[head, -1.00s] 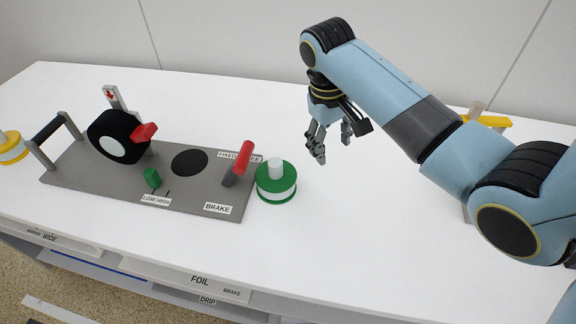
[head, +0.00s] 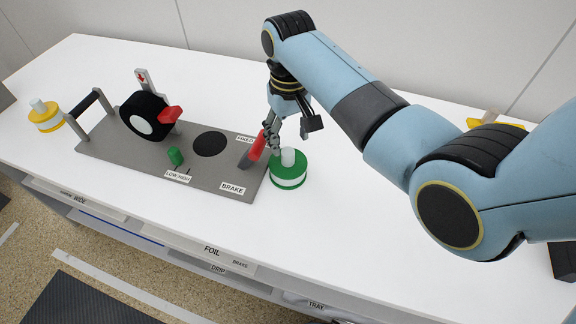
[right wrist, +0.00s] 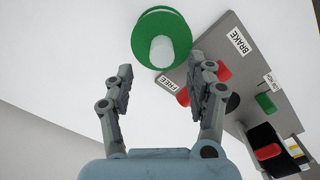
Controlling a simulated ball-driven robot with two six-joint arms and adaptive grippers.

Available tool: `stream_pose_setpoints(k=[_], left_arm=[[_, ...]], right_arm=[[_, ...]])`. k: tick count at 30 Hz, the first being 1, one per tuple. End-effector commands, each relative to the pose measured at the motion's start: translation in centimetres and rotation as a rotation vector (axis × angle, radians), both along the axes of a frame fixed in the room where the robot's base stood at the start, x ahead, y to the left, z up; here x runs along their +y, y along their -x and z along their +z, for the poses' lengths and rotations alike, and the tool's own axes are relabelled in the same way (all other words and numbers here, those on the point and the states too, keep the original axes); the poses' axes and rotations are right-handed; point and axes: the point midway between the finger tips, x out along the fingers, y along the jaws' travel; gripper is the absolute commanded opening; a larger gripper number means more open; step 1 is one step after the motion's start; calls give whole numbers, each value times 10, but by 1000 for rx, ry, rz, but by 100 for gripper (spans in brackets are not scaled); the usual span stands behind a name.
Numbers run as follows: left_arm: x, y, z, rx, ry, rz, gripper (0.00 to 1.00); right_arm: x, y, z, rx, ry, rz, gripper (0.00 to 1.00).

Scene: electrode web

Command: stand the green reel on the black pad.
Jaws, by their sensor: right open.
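The green reel (head: 289,172) stands upright on the white table, just off the right end of the grey base plate. It has green flanges, a white band and a white hub post on top. In the right wrist view the reel (right wrist: 161,40) lies ahead of and between the fingers, with no contact visible. My right gripper (head: 288,141) is open and empty, above and just behind the reel in the head view; its two fingers are apart in the right wrist view (right wrist: 164,85). The black pad (head: 210,144) is a bare flat disc on the plate. My left gripper is not in view.
The grey plate (head: 120,156) carries a red brake lever (head: 257,146) close to my right gripper, a green low/high lever (head: 175,156), and a black wheel (head: 146,114) with a red handle. A yellow reel (head: 46,118) stands at the far left.

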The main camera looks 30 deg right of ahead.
Motion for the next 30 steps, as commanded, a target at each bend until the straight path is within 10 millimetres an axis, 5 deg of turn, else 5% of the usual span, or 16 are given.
stream_pose_setpoints(k=[10,19,30], left_arm=[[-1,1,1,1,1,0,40],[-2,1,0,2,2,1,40],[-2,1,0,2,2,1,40]], right_arm=[[2,1,-47,2,1,0,56],[2,1,-53,0,1,0,56],[2,1,-52,0,1,0,8]])
